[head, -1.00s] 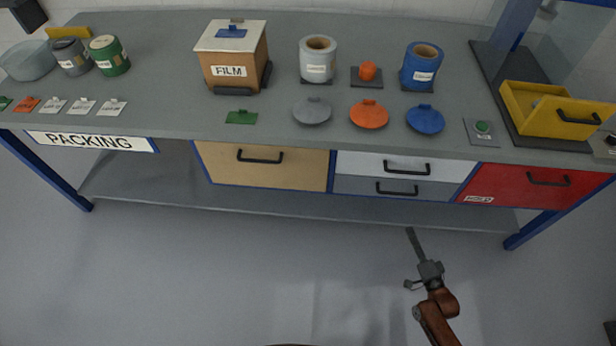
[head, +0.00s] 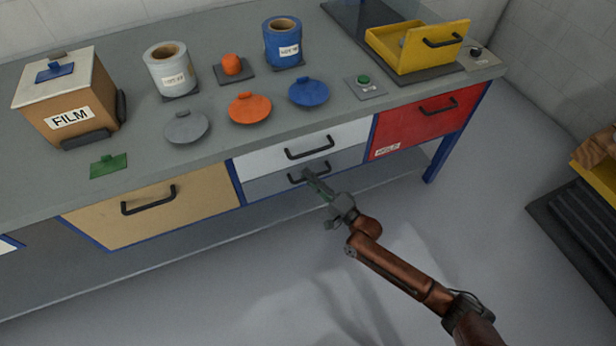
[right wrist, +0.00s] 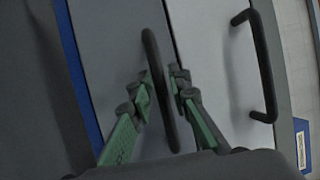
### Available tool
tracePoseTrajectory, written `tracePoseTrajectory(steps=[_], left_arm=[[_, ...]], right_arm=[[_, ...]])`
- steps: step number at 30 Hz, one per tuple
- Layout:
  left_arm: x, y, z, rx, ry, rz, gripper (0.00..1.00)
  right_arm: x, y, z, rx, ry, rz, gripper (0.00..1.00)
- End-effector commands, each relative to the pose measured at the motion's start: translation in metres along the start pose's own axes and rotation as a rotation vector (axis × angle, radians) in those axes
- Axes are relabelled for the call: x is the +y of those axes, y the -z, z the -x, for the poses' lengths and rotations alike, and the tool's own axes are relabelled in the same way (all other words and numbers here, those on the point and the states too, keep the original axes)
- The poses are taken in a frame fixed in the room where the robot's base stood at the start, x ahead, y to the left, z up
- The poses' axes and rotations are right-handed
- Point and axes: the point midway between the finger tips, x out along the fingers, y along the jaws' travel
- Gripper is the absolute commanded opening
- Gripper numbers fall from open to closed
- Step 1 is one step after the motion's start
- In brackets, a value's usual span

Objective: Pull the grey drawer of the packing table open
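The grey drawer (head: 262,188) of the packing table is below a white drawer (head: 270,157), and its front looks flush with the table. Its dark bar handle (head: 294,179) is partly covered by my right gripper (head: 311,179) in the head view. In the right wrist view the grey front (right wrist: 118,45) fills the middle, and the handle (right wrist: 157,65) runs between the two fingers of my right gripper (right wrist: 161,82). The fingers are open, one on each side of the bar, with small gaps; contact is not clear. My left gripper is not in view.
The red drawer (head: 430,122) is to the right and the tan drawer (head: 160,205) to the left. The white drawer's handle (head: 309,149) is just above. Reels, lids and a yellow tray (head: 405,45) stand on the tabletop (head: 215,95). The floor in front is clear.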

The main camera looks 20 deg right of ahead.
Motion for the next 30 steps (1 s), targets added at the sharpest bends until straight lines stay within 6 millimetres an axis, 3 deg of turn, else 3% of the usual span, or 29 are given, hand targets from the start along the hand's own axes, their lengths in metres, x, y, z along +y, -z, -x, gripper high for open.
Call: tracePoseTrajectory(steps=[9, 17, 30], left_arm=[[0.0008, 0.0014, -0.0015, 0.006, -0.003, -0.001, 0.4], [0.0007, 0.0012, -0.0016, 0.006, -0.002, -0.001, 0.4], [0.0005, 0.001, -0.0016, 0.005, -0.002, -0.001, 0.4]], right_arm=[[0.0, 0.0, -0.0026, 0.0, -0.001, 0.001, 0.17], [0.0003, -0.0001, -0.0024, 0.0, -0.001, 0.001, 0.0], [0.0007, -0.0003, -0.0021, 0.0, -0.002, 0.001, 0.0]])
